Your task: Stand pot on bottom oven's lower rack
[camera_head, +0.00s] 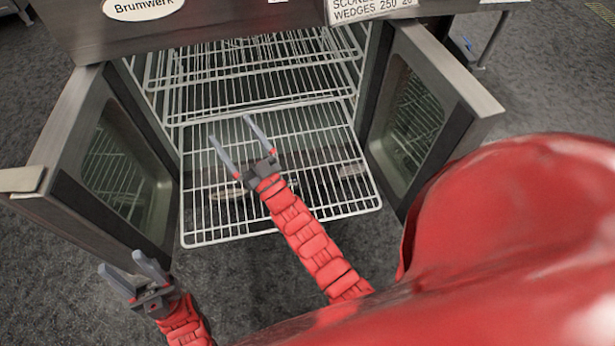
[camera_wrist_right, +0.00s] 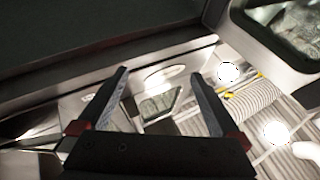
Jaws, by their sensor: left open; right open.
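The oven stands open in the head view, with wire racks inside. The frontmost rack (camera_head: 330,205) juts out between the open doors; it looks like the lower one. My right gripper (camera_head: 232,131) is open and empty above this rack, fingers pointing into the oven. It also shows open in the right wrist view (camera_wrist_right: 160,74), with nothing between its fingers. My left gripper (camera_head: 121,264) is open and empty, in front of the left door's lower edge. I cannot make out a pot in either view; dim rounded shapes show through the rack's bars.
The left door (camera_head: 60,150) and right door (camera_head: 455,75) stand open on either side of the rack. Another rack (camera_head: 265,88) lies deeper inside. A "Brumwerk" label (camera_head: 143,8) is on the panel above. Grey floor (camera_head: 270,290) shows in front.

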